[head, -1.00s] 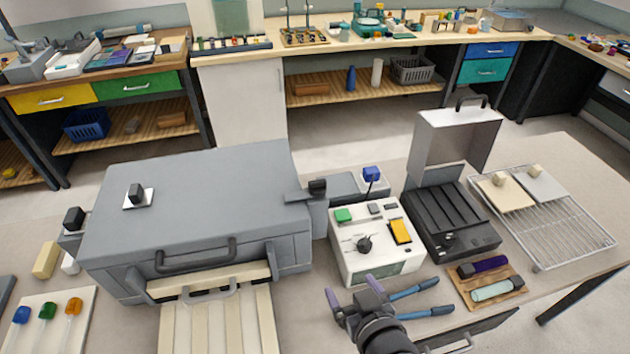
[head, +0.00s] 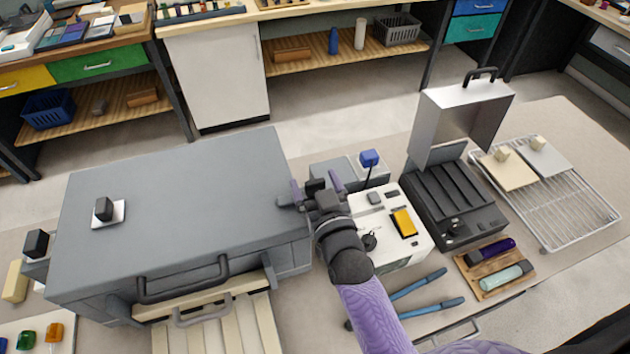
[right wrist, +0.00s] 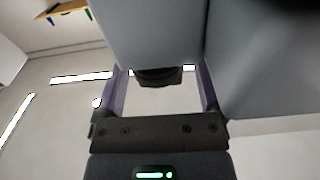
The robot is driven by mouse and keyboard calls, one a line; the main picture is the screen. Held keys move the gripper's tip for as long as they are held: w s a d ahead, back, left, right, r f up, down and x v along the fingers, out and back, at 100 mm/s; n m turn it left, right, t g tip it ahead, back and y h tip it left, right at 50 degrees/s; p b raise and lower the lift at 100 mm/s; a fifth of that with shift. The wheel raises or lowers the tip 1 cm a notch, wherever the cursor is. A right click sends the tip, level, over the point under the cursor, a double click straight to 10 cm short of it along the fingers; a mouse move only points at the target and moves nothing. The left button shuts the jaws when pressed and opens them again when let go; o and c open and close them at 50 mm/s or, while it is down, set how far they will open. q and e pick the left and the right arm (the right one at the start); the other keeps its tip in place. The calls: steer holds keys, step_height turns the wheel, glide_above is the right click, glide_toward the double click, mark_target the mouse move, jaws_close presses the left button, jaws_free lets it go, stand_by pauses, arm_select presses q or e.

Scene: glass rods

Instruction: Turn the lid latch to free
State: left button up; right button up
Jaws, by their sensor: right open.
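The large grey box (head: 190,180) stands closed on the table, with a black handle on its front. Beside its right edge is the lid latch, whose black knob (head: 316,187) shows in the head view. My right gripper (head: 317,187) is open, with one purple finger on each side of the knob. In the right wrist view a dark knob (right wrist: 158,77) sits between the spread fingers (right wrist: 160,92). I cannot tell whether either finger touches it. My gripper partly covers the latch arm. My left gripper is not in view.
The white control box (head: 405,262) with a yellow switch lies just right of my arm. Behind it is a blue-knobbed unit (head: 369,160). Farther right are an open black case (head: 455,205) and a wire rack (head: 580,205). Blue-handled pliers (head: 430,310) lie near the front edge.

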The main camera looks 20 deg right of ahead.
steer(key=shift+w, duration=0.2)
jaws_close()
stand_by(0.3)
